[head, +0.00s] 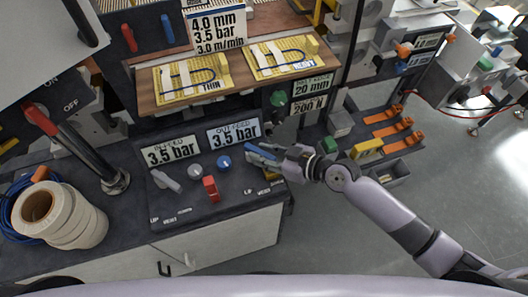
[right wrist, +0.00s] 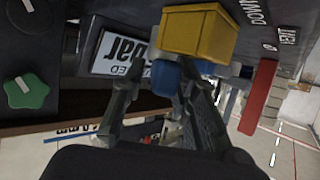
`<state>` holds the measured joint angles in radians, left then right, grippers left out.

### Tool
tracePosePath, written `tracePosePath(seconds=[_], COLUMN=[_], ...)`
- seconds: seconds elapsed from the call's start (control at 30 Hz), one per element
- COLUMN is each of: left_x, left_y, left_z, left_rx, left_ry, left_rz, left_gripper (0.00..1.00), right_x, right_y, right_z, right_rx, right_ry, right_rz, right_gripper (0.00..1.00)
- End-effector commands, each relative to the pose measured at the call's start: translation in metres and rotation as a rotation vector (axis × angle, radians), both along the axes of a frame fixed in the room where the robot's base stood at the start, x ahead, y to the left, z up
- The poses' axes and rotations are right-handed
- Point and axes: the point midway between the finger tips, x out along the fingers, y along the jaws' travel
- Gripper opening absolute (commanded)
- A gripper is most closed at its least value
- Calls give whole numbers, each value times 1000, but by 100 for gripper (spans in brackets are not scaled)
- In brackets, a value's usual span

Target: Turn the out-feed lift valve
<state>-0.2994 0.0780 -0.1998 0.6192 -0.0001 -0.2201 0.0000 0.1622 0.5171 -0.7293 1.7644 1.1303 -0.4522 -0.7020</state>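The out-feed display (head: 233,133) reads 3.5 bar on the dark control panel (head: 215,202). A blue lever (head: 259,151) shows to its right, at the tips of my right gripper (head: 276,158); I take it as the out-feed lift valve handle. In the right wrist view, the two fingers of my right gripper (right wrist: 158,82) stand apart, with a blue part (right wrist: 165,78) between their tips. A yellow block (right wrist: 198,33) shows just beyond the right finger. Whether a finger touches the blue part, I cannot tell. My left gripper is not in view.
A red lever (head: 210,188), a blue knob (head: 223,162) and a grey lever (head: 164,180) are on the panel left of my right gripper. A green knob (head: 278,98) is above it. A tape roll (head: 62,213) lies at the left. Open floor (head: 440,180) is at the right.

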Motion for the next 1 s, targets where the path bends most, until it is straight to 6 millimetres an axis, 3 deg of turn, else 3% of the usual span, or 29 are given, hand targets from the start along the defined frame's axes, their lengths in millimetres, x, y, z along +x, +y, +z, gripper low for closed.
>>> tracePosePath(seconds=[0.37, 1.0], left_x=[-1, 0], left_y=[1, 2], left_z=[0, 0], left_rx=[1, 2], left_ry=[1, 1], left_rz=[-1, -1], left_gripper=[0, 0], right_x=[0, 0], right_y=[0, -1], right_z=[0, 0], right_rx=[0, 0], right_ry=[1, 0], right_rz=[0, -2], right_gripper=[0, 0])
